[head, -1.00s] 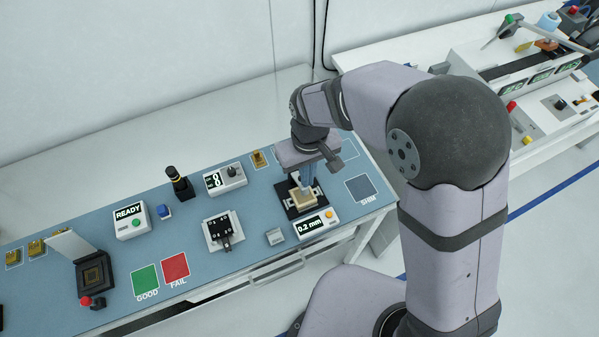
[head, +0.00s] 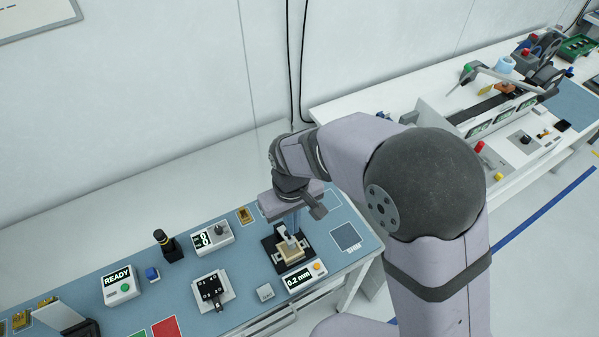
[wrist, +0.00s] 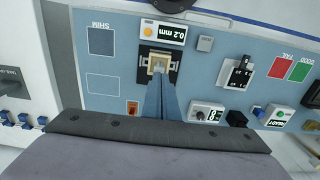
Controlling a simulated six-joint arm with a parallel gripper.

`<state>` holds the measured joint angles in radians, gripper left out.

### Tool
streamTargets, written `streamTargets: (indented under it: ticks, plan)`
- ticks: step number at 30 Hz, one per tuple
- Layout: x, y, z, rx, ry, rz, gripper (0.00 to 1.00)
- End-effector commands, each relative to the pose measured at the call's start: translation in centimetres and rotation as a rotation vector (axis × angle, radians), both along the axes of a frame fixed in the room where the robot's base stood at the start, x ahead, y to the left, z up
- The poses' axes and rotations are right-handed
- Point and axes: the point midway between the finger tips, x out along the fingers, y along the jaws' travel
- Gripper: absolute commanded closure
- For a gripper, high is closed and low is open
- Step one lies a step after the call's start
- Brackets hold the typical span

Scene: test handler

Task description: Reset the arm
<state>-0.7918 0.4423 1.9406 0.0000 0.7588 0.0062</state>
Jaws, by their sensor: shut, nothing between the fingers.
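My gripper (head: 292,238) points down over the black fixture (head: 271,262) at the right part of the blue bench. Its fingers are together with nothing between them. A tan square block (head: 291,254) sits in the fixture, close below the fingertips. In the wrist view, my gripper (wrist: 160,74) reaches toward the tan block (wrist: 158,63) in the black fixture (wrist: 145,81). I cannot tell whether the tips touch the block. The fingers hide part of the fixture.
A display reading 0.2 mm (head: 297,281) stands in front of the fixture. The SHIM square (head: 345,237) is empty to its right. A READY box (head: 120,286), a black-knobbed post (head: 168,246) and a dial box (head: 212,238) stand leftward. A second bench (head: 400,97) is behind right.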

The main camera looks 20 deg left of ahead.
Motion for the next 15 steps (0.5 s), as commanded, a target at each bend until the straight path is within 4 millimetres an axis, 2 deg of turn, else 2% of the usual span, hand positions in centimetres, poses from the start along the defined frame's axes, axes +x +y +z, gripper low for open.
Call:
streamTargets:
  ticks: [3, 7, 10, 15]
  plan:
    - [0.0, 0.0, -0.1, 0.004, -0.004, 0.004, 1.00]
    - [-1.5, -1.5, -1.3, -0.029, 0.029, 0.007, 1.00]
    - [-3.4, -3.5, -2.4, -0.069, 0.067, 0.008, 1.00]
    - [-6.6, -7.6, -2.9, -0.114, 0.115, -0.010, 1.00]
